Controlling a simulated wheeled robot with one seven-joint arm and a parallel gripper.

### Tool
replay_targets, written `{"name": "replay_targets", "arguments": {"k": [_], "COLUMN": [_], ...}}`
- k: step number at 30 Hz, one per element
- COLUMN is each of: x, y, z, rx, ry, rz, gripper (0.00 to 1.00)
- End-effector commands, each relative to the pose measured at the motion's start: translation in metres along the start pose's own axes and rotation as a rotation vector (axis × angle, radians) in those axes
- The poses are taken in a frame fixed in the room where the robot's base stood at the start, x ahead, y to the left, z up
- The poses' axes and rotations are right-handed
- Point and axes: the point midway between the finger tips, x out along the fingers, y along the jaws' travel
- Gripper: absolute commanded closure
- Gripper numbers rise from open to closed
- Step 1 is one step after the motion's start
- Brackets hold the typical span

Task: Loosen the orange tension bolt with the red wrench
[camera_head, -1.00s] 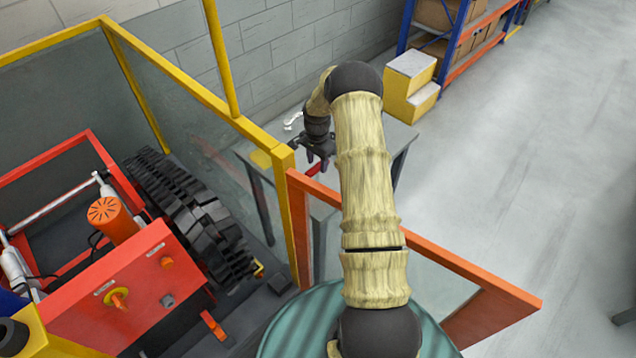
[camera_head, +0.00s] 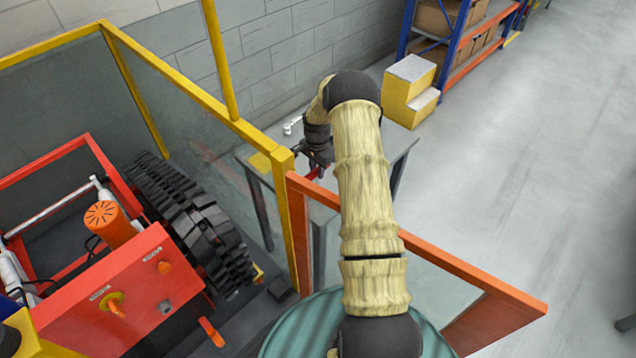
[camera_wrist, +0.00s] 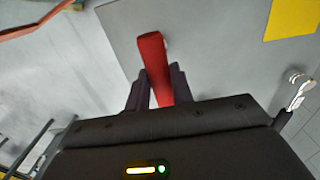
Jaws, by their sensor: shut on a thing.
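The red wrench (camera_wrist: 154,62) is between the fingers of my gripper (camera_wrist: 160,88) in the wrist view, and the fingers are shut on its red handle. In the head view my gripper (camera_head: 318,165) is over the grey table behind the fence, with a bit of the red wrench (camera_head: 313,174) showing below it. The wrench's far end is hidden in both views. On the tracked machine (camera_head: 110,290) at the left, an orange cylinder (camera_head: 108,224) stands upright, and orange knobs sit on its red panel. I cannot tell which part is the orange tension bolt.
The grey table (camera_head: 395,140) holds a silver tool (camera_head: 291,124) and a yellow item (camera_head: 262,162). A yellow-framed clear fence (camera_head: 282,200) stands between table and machine. An orange-framed gate (camera_head: 470,268) is open at the right. A yellow step stool (camera_head: 409,92) stands behind the table.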

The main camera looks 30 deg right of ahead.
Motion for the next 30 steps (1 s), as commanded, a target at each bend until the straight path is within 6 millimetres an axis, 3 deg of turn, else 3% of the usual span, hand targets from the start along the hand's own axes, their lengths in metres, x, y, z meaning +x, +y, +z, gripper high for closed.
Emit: {"name": "replay_targets", "arguments": {"k": [30], "x": [-0.067], "y": [0.000], "z": [0.000], "rx": [0.000], "ry": [0.001], "rz": [-0.001], "gripper": [1.00]}}
